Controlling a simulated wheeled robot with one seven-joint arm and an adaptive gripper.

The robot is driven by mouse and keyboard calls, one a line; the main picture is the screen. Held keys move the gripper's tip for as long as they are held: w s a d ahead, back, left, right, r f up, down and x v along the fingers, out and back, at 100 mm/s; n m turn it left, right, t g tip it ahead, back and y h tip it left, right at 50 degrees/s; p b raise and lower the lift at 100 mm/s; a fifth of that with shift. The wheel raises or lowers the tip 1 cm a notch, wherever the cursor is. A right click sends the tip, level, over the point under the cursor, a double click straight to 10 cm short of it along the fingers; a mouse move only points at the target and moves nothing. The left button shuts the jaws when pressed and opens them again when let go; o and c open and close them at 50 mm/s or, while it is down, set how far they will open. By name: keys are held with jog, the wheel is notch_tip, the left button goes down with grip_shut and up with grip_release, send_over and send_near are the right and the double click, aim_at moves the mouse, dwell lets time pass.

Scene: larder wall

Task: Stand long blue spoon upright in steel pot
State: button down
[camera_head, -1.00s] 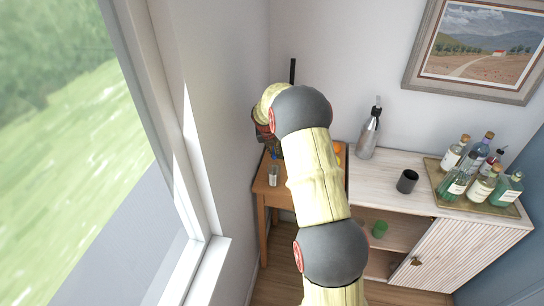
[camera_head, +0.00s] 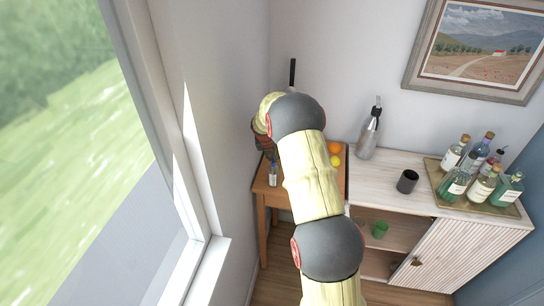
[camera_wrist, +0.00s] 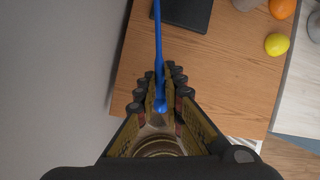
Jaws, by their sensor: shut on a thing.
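The long blue spoon (camera_wrist: 158,45) is held between the fingers of my gripper (camera_wrist: 160,85) in the wrist view. It runs from a rounded end between the fingers up past the top edge, so its far end is out of view. In the head view my arm hides most of my gripper (camera_head: 266,143), above the small wooden table. A small shiny grey vessel (camera_head: 272,181), which may be the steel pot, stands at the table's left front with a bluish patch at its top. I cannot tell whether the spoon touches it.
The wooden table (camera_wrist: 225,80) stands against the wall. A dark square thing (camera_wrist: 185,12), an orange (camera_wrist: 282,7) and a lemon (camera_wrist: 277,44) are on it. The pale cabinet (camera_head: 405,205) at right holds a siphon bottle (camera_head: 368,138), a dark cup (camera_head: 407,181) and a bottle tray (camera_head: 437,172).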

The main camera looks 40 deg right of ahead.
jog(key=c, duration=1.9)
grip_release()
jog(key=shift+s+a+f, duration=0.1)
jog(key=shift+s+f, duration=0.15)
jog(key=shift+f, duration=0.2)
